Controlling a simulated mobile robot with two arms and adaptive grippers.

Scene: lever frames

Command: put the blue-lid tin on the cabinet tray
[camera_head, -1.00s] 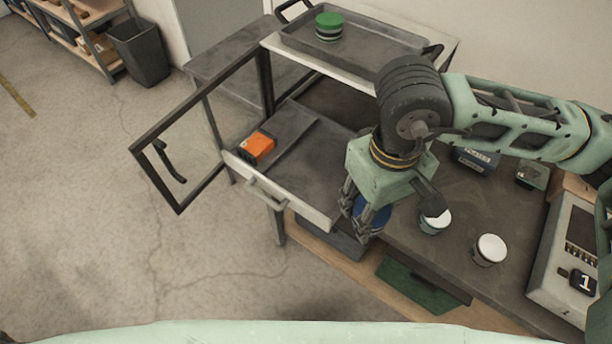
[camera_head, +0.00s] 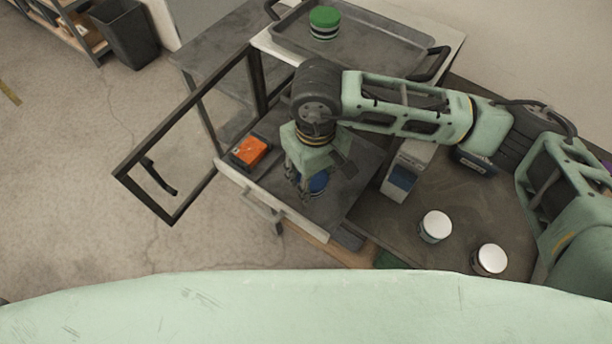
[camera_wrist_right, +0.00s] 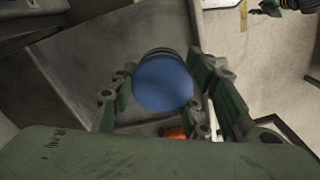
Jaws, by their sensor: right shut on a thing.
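The blue-lid tin (camera_head: 318,182) is between the fingers of my right gripper (camera_head: 308,190), which is shut on it. In the right wrist view its round blue lid (camera_wrist_right: 164,84) faces the camera, with a finger on each side. The tin is over the pulled-out cabinet tray (camera_head: 300,212), right of its divider. I cannot tell whether its base touches the tray. An orange item (camera_head: 250,150) lies in the tray's left part. My left gripper is not in view.
The open framed door (camera_head: 140,190) stands left of the tray. A grey tray (camera_head: 385,48) with a green tin (camera_head: 324,22) sits on top of the cabinet. Two white-lid tins (camera_head: 436,226) (camera_head: 490,259) and a blue-and-white box (camera_head: 400,178) stand on the dark bench at right.

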